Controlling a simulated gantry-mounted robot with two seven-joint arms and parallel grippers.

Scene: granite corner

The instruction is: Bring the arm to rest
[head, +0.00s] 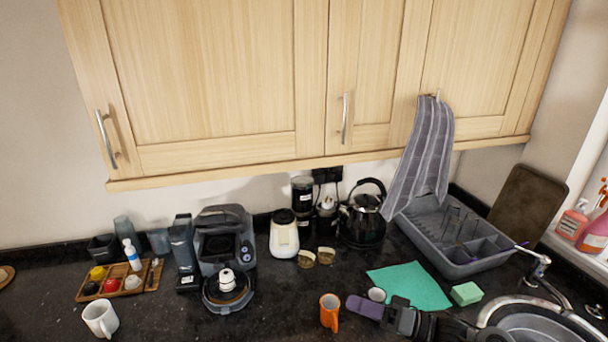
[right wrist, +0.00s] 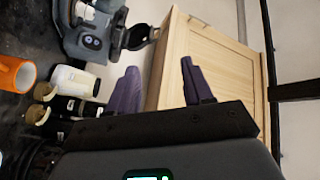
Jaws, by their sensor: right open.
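My right gripper (head: 362,306) is at the bottom of the head view, its arm coming in from the lower right. One purple finger shows there, pointing left towards an orange mug (head: 329,313). In the right wrist view both purple fingers of the gripper (right wrist: 158,65) stand well apart with nothing between them, so it is open and empty. The orange mug is at the left edge of that view (right wrist: 14,74). My left gripper is not in view.
A green cloth (head: 415,285), a sponge (head: 466,293) and a grey dish rack (head: 450,240) lie beyond the right gripper. A coffee machine (head: 222,240), white mug (head: 100,319) and wooden tray (head: 98,285) stand left. Wooden cupboards (head: 210,80) hang above the counter.

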